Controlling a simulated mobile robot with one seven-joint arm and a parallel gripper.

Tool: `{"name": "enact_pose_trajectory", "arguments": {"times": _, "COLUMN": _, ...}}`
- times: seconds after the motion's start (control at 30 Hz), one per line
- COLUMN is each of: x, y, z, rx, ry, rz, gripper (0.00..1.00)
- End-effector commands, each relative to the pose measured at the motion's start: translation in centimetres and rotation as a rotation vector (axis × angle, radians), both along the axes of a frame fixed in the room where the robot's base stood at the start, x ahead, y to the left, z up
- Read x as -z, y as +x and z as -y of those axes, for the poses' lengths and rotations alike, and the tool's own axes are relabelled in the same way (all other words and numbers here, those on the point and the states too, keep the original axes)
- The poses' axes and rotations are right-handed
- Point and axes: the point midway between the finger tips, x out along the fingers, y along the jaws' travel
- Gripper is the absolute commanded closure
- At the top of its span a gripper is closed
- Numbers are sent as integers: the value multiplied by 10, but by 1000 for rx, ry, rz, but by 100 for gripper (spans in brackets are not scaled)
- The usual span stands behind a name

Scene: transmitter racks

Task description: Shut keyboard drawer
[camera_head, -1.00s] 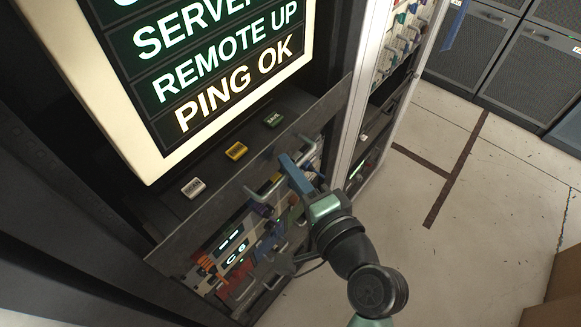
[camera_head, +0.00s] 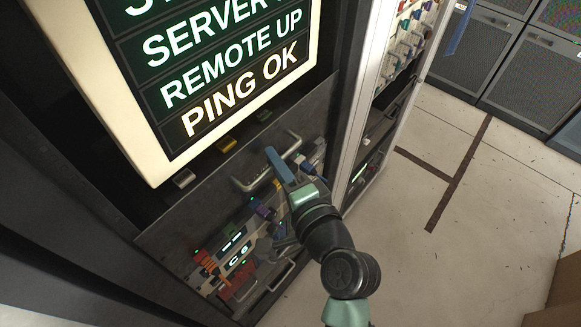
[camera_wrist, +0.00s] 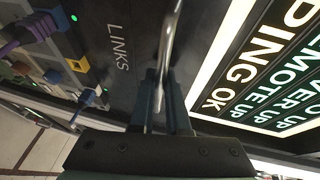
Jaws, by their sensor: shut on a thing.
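The keyboard drawer (camera_head: 190,207) is a dark grey front panel under the bright screen, with a silver bar handle (camera_head: 246,186). My gripper (camera_head: 281,168) is at the handle and shut on it. In the wrist view the handle (camera_wrist: 167,45) runs up from between my two fingers (camera_wrist: 163,105), with the dark panel marked LINKS (camera_wrist: 118,48) beside it. The drawer stands close in below the screen; the yellow button (camera_head: 227,145) and its neighbours behind the front edge are partly hidden. I cannot tell whether a small gap remains.
The lit screen (camera_head: 215,75) is just above the drawer. Patch cables and plugs (camera_head: 225,265) crowd the rack below the handle. A neighbouring rack (camera_head: 385,100) with coloured connectors stands to the right.

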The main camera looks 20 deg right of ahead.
Motion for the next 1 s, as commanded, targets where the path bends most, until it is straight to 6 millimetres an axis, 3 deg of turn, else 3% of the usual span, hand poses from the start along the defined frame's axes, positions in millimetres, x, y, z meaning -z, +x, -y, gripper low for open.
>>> {"name": "enact_pose_trajectory", "arguments": {"times": 0.3, "x": -1, "y": 4, "z": -4, "rx": -2, "ry": 0, "rz": 3, "gripper": 100}}
{"name": "enact_pose_trajectory", "arguments": {"times": 0.33, "x": -1, "y": 4, "z": -4, "rx": -2, "ry": 0, "rz": 3, "gripper": 83}}
{"name": "enact_pose_trajectory", "arguments": {"times": 0.5, "x": -2, "y": 4, "z": -4, "rx": -2, "ry": 0, "rz": 4, "gripper": 56}}
{"name": "enact_pose_trajectory", "arguments": {"times": 0.83, "x": -4, "y": 4, "z": -3, "rx": -1, "ry": 0, "rz": 9, "gripper": 56}}
{"name": "enact_pose_trajectory", "arguments": {"times": 1.0, "x": -3, "y": -11, "z": 0, "rx": 1, "ry": 1, "rz": 6, "gripper": 56}}
